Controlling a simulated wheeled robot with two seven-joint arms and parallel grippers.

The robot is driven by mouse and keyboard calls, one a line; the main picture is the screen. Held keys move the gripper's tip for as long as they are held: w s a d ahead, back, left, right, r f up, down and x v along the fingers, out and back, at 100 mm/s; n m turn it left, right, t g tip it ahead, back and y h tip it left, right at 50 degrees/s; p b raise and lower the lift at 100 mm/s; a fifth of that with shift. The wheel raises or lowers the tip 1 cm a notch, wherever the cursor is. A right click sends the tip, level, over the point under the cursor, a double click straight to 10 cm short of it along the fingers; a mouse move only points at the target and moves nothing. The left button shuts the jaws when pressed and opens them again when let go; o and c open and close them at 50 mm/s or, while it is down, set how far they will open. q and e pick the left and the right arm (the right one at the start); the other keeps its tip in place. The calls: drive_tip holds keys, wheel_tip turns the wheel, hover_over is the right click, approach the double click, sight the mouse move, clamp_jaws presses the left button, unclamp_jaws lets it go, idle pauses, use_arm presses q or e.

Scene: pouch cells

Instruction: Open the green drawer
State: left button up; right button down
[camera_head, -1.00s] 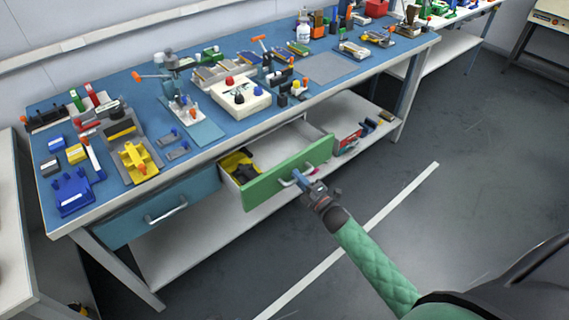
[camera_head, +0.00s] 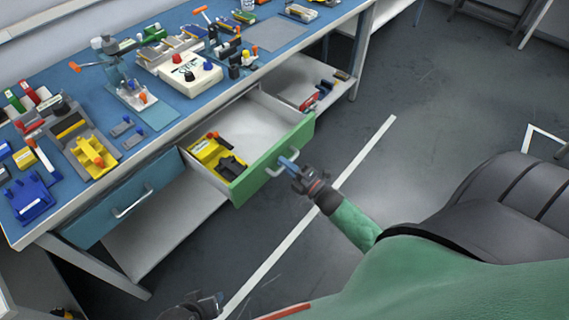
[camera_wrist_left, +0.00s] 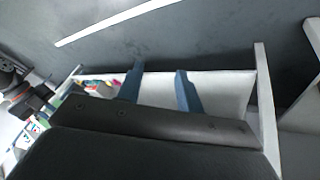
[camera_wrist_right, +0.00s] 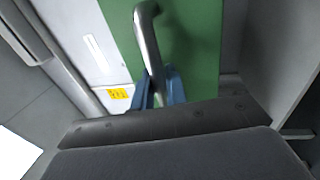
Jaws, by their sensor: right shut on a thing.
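The green drawer (camera_head: 272,165) is pulled out from under the blue-topped workbench. A yellow and black tool (camera_head: 214,154) lies inside it. Its metal handle (camera_head: 283,167) is on the green front; the handle also shows large in the right wrist view (camera_wrist_right: 148,45). My right gripper (camera_head: 288,162) is shut on the handle, with its blue fingers (camera_wrist_right: 160,88) on either side of the bar. My left gripper (camera_wrist_left: 160,85) is open and empty in the left wrist view, with a white shelf beyond its fingers. In the head view the left gripper shows only partly at the bottom edge.
A shut blue drawer (camera_head: 127,203) with its own handle sits left of the green one. The bench top (camera_head: 160,110) holds tools, blocks and a white box with knobs (camera_head: 190,75). A lower shelf (camera_head: 160,230) runs below. Grey floor (camera_head: 420,90) is open to the right.

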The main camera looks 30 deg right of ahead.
drive_tip(key=c, duration=1.8)
unclamp_jaws()
drive_tip(key=shift+o, duration=0.2)
